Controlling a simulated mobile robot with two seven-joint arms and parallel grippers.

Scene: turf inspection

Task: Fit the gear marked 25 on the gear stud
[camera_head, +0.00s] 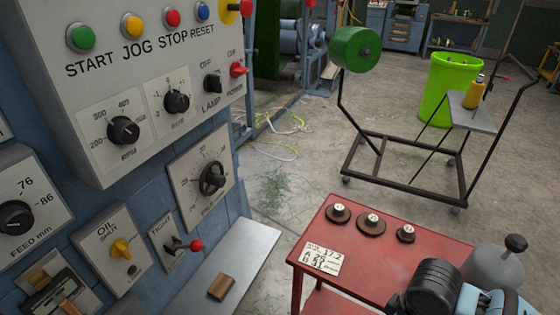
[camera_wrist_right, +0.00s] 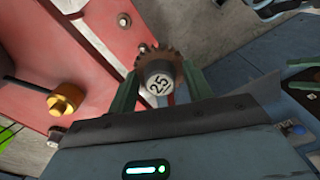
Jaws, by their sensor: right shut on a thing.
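The gear marked 25 (camera_wrist_right: 160,86) shows in the right wrist view, with brown teeth and a pale round hub face. My right gripper (camera_wrist_right: 159,80) is shut on it, with a green finger on each side. A brass knurled piece (camera_wrist_right: 66,99) on a dark shaft stands to the left of the held gear, apart from it, in front of a red surface (camera_wrist_right: 100,40). I cannot tell whether it belongs to the gear stud.
In the head view a red table (camera_head: 305,236) bears three gears (camera_head: 338,212) (camera_head: 371,223) (camera_head: 405,233) and a written card (camera_head: 322,260). The machine panel (camera_head: 160,50) fills the left. A wheeled frame (camera_head: 400,170) and a green bin (camera_head: 453,88) stand behind.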

